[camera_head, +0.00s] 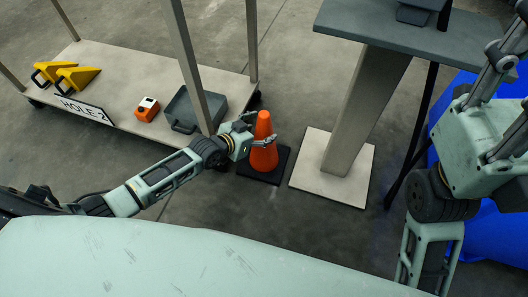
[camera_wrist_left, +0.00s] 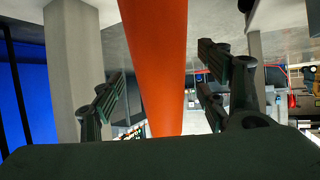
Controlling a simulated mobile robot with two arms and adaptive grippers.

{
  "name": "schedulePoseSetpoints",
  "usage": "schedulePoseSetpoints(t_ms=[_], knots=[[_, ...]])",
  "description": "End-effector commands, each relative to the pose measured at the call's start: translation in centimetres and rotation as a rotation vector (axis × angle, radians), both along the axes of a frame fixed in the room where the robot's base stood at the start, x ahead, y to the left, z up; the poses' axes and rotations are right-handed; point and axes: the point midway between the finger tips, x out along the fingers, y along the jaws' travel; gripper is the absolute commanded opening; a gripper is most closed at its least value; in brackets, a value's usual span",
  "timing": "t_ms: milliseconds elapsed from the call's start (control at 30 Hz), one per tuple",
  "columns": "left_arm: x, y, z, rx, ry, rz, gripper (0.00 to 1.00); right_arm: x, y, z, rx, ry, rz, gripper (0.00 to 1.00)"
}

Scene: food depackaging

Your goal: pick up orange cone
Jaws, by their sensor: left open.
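An orange cone (camera_head: 263,155) with a dark square base stands upright on the floor between the cart and the grey pedestal. My left gripper (camera_head: 262,132) is at the cone's upper part, with its fingers on either side of it. In the left wrist view the orange cone (camera_wrist_left: 157,65) runs between the two open fingers of the left gripper (camera_wrist_left: 164,92), with gaps seen on both sides. My right arm is at the right edge of the head view, and its gripper fingers do not show.
A flat cart (camera_head: 130,75) with posts holds yellow wedges (camera_head: 75,77), an orange-and-white box (camera_head: 147,109) and a grey case (camera_head: 190,108). A pedestal (camera_head: 365,105) stands close right of the cone. Blue material (camera_head: 490,225) lies at far right.

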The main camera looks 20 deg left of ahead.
Motion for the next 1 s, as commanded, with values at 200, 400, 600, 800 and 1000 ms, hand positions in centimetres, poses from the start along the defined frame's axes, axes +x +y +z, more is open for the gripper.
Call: schedulePoseSetpoints(t_ms=[200,400,600,800,1000], knots=[[0.01,-0.03,0.08,0.0,0.0,0.0,0.67,-0.01,0.0,0.08,0.0,0.0,0.0,0.43],[0.01,-0.03,0.09,0.0,-0.001,0.0,0.49,-0.01,0.0,0.07,0.0,0.0,0.0,0.43],[0.0,-0.03,0.08,0.0,-0.001,0.0,0.32,-0.02,0.01,0.07,0.0,0.0,0.0,0.43],[-0.01,-0.04,0.08,-0.001,-0.001,0.0,0.14,-0.03,0.02,0.06,0.0,0.0,0.001,0.43],[-0.02,-0.06,0.07,-0.002,0.0,0.0,0.0,-0.02,0.01,0.05,0.0,0.0,0.001,0.43]])
